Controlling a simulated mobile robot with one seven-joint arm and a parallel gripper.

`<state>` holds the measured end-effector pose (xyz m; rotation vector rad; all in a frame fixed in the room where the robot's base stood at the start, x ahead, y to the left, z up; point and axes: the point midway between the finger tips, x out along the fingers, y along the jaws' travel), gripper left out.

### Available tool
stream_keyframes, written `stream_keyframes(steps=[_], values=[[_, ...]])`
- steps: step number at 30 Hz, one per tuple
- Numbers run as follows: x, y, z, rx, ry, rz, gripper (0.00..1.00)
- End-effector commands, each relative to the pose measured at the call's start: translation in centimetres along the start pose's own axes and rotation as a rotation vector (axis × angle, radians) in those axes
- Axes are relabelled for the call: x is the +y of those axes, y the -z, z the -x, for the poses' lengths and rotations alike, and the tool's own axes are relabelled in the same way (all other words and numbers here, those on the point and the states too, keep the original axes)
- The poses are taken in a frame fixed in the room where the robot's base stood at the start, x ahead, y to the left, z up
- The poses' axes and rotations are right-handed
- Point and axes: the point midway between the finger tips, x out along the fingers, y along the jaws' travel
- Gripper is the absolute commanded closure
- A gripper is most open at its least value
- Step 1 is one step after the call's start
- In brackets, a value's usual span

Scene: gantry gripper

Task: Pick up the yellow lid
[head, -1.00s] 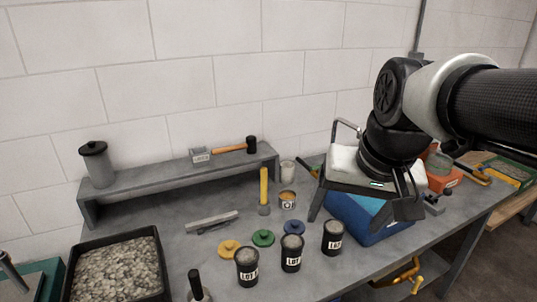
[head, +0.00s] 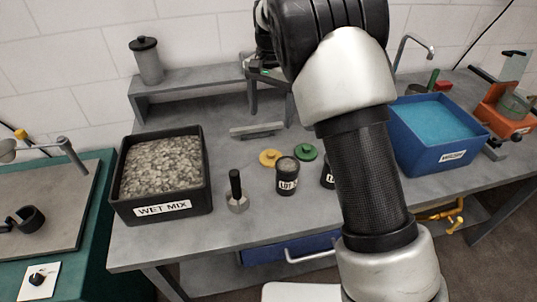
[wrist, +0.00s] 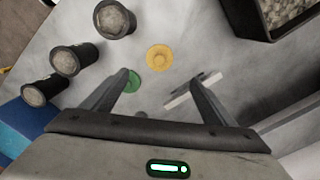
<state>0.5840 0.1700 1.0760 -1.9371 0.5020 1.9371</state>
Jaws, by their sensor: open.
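The yellow lid (head: 270,157) is a round disc with a small raised centre, lying flat on the grey bench left of the green lid (head: 306,152). It also shows unobstructed in the wrist view (wrist: 159,58), just beyond the fingertips and roughly between them. My gripper (head: 268,108) is open and empty above the bench, behind the yellow lid in the head view. In the wrist view the spread fingers of my gripper (wrist: 160,77) point toward the lid, and the left fingertip overlaps the green lid. No contact with the yellow lid shows.
Several dark pots of grey material stand near the lids, one (head: 287,175) just in front. A metal bar (head: 257,131) lies behind. A black-handled tool (head: 237,190) stands left, beside the black wet-mix tub (head: 207,172). A blue wash tub (head: 412,150) is right, a raised shelf (head: 200,80) behind.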

Motion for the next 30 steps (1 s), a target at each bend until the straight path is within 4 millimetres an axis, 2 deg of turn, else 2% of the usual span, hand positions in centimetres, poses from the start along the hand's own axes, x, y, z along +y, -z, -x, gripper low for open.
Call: stream_keyframes(steps=[1,6,12,22,30], values=[[0.1,-0.1,-1.3,-0.003,-0.003,0.0,0.21],[0.1,-0.1,-5.1,-0.003,-0.004,0.001,0.21],[0.1,0.0,-8.7,-0.001,-0.002,0.001,0.21],[0.1,0.0,-10.9,-0.001,-0.001,0.001,0.21],[0.1,0.2,-14.8,-0.002,-0.002,0.001,0.21]])
